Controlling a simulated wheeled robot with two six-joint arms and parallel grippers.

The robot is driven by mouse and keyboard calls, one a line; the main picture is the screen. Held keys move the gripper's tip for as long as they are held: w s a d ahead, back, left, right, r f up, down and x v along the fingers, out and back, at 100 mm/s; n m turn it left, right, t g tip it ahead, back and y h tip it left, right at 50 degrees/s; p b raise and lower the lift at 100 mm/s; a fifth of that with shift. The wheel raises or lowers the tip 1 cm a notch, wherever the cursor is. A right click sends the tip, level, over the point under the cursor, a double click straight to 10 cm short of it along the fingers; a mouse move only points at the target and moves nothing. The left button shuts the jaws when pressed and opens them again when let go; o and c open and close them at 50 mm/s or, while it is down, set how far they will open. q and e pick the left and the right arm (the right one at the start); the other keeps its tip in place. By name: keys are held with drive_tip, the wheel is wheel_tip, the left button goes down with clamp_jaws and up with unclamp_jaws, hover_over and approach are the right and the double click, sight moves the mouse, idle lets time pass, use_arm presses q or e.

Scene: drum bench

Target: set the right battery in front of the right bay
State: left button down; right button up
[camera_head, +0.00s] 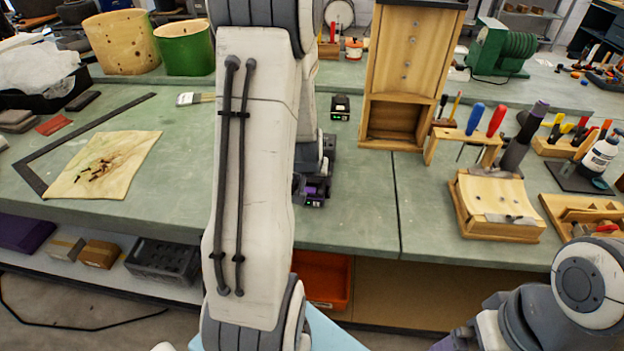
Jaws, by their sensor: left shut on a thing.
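My left arm reaches over the bench from the bottom middle, and its forearm covers much of the view. My left gripper (318,178) is low at the bench top near the front edge, mostly hidden behind the forearm. It is shut on a small dark battery-like block with a purple band (314,196). Another small black block with a light label (340,107) stands farther back on the bench, apart from the gripper. I cannot tell for certain which thing is the right bay.
A tall wooden case (414,50) with an open lower compartment stands right of the black block. A wooden tool rack (465,140) and a wooden block (495,205) stand farther right. The green bench top (360,210) is clear between the held block and these.

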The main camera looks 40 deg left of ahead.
use_arm(q)
drive_tip(key=shift+f, duration=0.25)
unclamp_jaws()
drive_tip(key=shift+s+d, duration=0.1)
drive_tip(key=shift+r, duration=0.15)
drive_tip(key=p+v, duration=0.6)
drive_tip(key=v, duration=0.6)
drive_tip(key=shift+r, duration=0.2)
drive_tip(key=b+x, duration=0.5)
drive_tip(key=x, duration=0.5)
drive_tip(key=shift+f, duration=0.25)
drive_tip(key=shift+w+a+f, duration=0.3)
drive_tip(key=shift+w+f, duration=0.2)
